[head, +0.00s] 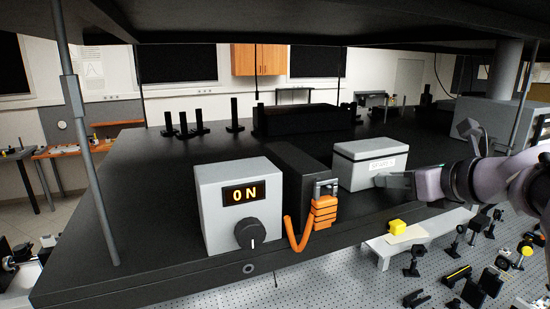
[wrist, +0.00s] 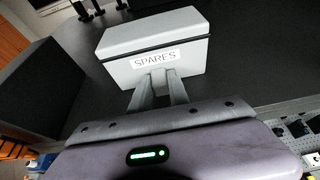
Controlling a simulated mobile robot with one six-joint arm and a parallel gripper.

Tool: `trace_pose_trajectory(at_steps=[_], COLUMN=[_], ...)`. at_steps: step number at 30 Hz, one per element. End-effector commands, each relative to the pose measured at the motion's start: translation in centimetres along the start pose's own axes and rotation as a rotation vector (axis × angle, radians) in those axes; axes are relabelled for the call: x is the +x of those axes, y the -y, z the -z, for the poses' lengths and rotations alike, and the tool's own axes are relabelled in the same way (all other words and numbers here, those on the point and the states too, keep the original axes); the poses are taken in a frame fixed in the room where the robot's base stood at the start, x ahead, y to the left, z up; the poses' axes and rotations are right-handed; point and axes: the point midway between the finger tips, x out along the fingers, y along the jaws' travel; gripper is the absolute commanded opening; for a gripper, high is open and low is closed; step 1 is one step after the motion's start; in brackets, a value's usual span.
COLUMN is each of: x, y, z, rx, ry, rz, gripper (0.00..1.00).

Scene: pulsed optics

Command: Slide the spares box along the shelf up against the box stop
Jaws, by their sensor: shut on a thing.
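The spares box (head: 370,164) is a light grey lidded box with a white label, upright on the dark shelf (head: 150,217). In the wrist view the spares box (wrist: 155,60) shows its front face with the word SPARES. My gripper (head: 402,181) reaches it from the right in the head view. I cannot pick out the box stop with certainty.
A black block (head: 300,174) stands left of the spares box with a gap between. A white unit (head: 238,209) reading ON is further left. A long black case (head: 300,119) lies behind. The shelf's front edge is close.

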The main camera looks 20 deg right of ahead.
Motion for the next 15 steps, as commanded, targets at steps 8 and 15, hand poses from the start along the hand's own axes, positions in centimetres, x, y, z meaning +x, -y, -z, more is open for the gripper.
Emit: trace_pose_trajectory(at_steps=[8,15], x=[0.0,0.0], y=[-1.9,-3.6], z=[0.0,0.0], rx=[-0.001,-0.002], ry=[0.001,0.001], rz=[-0.001,-0.001], gripper=[0.00,0.00])
